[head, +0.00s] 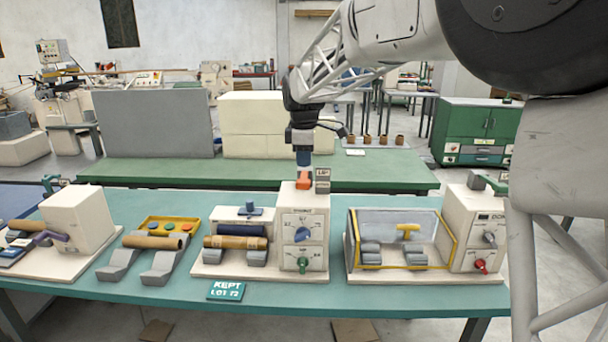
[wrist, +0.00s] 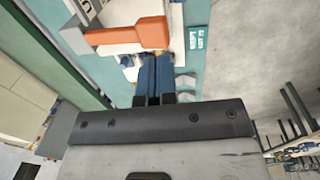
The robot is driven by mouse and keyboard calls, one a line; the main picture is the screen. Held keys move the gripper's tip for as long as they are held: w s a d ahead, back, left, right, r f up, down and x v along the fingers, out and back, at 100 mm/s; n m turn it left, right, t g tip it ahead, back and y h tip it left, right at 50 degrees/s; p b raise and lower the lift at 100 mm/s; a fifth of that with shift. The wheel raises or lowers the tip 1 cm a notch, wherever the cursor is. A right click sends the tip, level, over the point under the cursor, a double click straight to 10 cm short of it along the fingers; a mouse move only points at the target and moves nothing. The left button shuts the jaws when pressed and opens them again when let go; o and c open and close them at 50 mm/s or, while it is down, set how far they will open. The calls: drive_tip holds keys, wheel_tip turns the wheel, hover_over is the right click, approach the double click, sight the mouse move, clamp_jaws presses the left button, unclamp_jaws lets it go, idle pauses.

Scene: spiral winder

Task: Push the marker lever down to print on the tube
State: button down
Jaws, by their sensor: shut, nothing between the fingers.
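A cream machine with a blue dial and a green knob (head: 302,235) stands in the middle of the bench. On its top is an orange lever (head: 304,181), which also shows in the wrist view (wrist: 130,34) with a thick end towards my fingers. A brown tube (head: 235,242) lies on grey rests at the machine's left, beneath a dark roller. My gripper (head: 304,163) points down with its blue fingers shut and empty. In the head view it is right over the orange lever; I cannot tell whether it touches. In the wrist view the fingertips (wrist: 155,58) are beside the lever's thick end.
A yellow-framed guard machine (head: 398,240) is to the right, and rests with another tube (head: 155,242) are to the left. A teal "KEPT LOT 72" sign (head: 226,291) lies in front. The space behind the machine looks clear.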

drive_tip(key=shift+s+r, duration=0.2)
drive_tip(key=shift+r, duration=1.1)
drive_tip(key=shift+s+r, duration=0.15)
drive_tip(key=shift+r, duration=1.1)
drive_tip(key=s+d+f+m, duration=0.1)
drive_tip(key=s+d+m, duration=0.3)
drive_tip(key=s+d, duration=0.5)
drive_tip(key=s+d+f+m, duration=0.1)
drive_tip(key=s+d+m, duration=0.45)
drive_tip(key=s, duration=0.65)
drive_tip(key=s+d+f+m, duration=0.2)
drive_tip(key=s+f+m, duration=0.1)
drive_tip(key=s, duration=0.5)
drive_tip(key=s+d+f+m+t, duration=0.1)
drive_tip(key=s+d+f+m, duration=0.1)
drive_tip(key=s, duration=0.6)
drive_tip(key=s+d+f+m, duration=0.3)
drive_tip(key=s+f, duration=0.3)
drive_tip(key=s, duration=0.2)
drive_tip(key=shift+d+f+m+t, duration=0.3)
drive_tip(key=shift+d+f+m, duration=0.05)
drive_tip(key=shift+d, duration=0.2)
